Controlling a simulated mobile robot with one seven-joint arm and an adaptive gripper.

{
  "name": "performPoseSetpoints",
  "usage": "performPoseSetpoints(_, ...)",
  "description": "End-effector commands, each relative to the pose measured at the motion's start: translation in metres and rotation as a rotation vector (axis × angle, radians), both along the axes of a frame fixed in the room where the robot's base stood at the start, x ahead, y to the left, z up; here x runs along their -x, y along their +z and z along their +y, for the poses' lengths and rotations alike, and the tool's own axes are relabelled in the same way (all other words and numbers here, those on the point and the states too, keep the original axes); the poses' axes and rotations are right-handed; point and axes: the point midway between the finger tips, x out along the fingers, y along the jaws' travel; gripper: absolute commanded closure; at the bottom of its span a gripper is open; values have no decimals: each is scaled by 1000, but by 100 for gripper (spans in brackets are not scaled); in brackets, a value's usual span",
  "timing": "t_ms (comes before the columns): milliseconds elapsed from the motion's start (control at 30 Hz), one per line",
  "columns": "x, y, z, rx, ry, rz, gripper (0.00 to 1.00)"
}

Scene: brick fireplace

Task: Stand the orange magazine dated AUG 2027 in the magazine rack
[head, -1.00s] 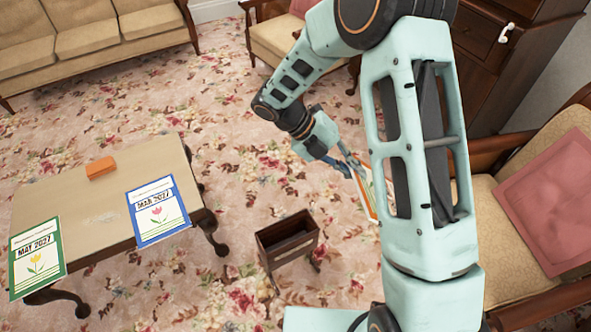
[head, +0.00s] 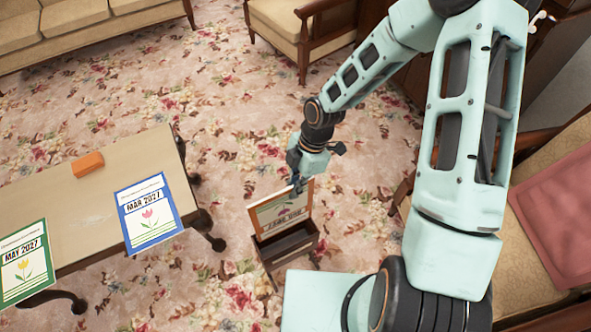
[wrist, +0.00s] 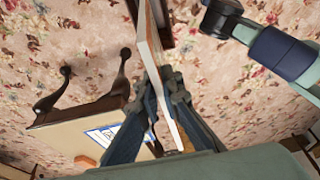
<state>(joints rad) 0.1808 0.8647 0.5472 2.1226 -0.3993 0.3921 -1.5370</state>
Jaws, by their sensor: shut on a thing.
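My gripper (head: 299,184) is shut on the top edge of the orange magazine (head: 280,211). The magazine hangs upright with its cover towards the head camera; its date looks upside down and is hard to read. Its lower edge meets the dark wooden magazine rack (head: 290,247) in the head view. I cannot tell whether that edge is inside the rack or just above it. In the wrist view the fingers (wrist: 160,88) pinch the magazine (wrist: 150,45), seen nearly edge-on, and part of the dark rack (wrist: 163,22) shows beyond it.
A low table (head: 85,210) at left bears a blue MAR 2027 magazine (head: 149,212), a green MAY 2027 magazine (head: 24,265) and an orange block (head: 88,164). An armchair with a pink cushion (head: 560,205) stands at right. Patterned carpet behind the rack is clear.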

Motion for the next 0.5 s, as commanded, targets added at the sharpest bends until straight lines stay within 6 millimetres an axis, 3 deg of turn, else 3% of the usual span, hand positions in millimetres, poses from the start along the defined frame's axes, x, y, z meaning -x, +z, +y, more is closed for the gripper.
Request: performPoseSetpoints(500, 1, -21, 1, -6, -1, -9, 100)
